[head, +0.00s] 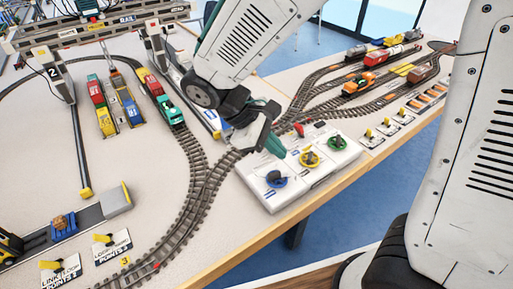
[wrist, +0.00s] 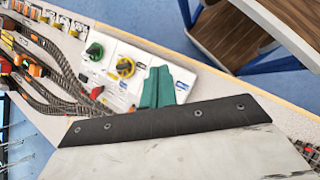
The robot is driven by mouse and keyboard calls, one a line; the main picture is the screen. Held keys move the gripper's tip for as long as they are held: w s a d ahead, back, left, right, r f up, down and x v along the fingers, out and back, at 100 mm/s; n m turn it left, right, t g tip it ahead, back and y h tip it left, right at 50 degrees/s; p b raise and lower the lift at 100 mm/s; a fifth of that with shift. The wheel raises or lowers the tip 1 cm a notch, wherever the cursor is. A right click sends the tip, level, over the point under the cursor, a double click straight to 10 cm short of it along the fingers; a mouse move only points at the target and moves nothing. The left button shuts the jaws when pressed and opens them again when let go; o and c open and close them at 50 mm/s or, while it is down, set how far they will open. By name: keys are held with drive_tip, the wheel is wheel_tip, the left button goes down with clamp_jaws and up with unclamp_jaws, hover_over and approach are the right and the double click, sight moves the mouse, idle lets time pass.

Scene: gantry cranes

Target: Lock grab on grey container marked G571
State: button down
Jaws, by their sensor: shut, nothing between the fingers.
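My gripper (head: 268,140) has teal fingers, shut and empty. It hangs over the white control box (head: 290,192) on the table's right side. The box has a blue-ringed knob (head: 276,179), a yellow-ringed knob (head: 309,159), a green knob (head: 337,142) and a red lever (head: 299,129). In the wrist view, my gripper (wrist: 157,86) covers part of the box (wrist: 117,52), beside the yellow knob (wrist: 126,67); the blue knob is hidden there. The gantry crane (head: 110,30) stands at the upper left, over coloured containers (head: 128,101). I cannot make out a grey container marked G571 or its grab.
A train with a green locomotive (head: 168,108) stands on the track left of my arm. More trains (head: 370,81) stand on sidings at the back right. Small yellow levers (head: 387,122) line the right edge. A buffer block (head: 115,200) lies at the left.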

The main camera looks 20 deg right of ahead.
drive_tip(key=w+a+f+n+t+h, duration=0.5)
drive_tip(key=w+a+f+n+t, duration=0.2)
drive_tip(key=w+a+f+n, duration=0.3)
drive_tip(key=a+f+n, duration=0.1)
drive_tip(key=a+f, duration=0.1)
drive_tip(key=a, duration=0.1)
drive_tip(key=shift+w+h, duration=0.15)
drive_tip(key=shift+h, duration=0.25)
drive_tip(key=shift+f, duration=0.1)
drive_tip(key=x, duration=0.9)
drive_tip(key=shift+d, duration=0.2)
drive_tip(key=d, duration=0.1)
drive_tip(key=w+d, duration=0.1)
drive_tip(key=d+r, duration=0.1)
drive_tip(key=shift+w, duration=0.15)
drive_tip(key=shift+w+d+r, duration=0.15)
drive_tip(key=shift+d, duration=0.35)
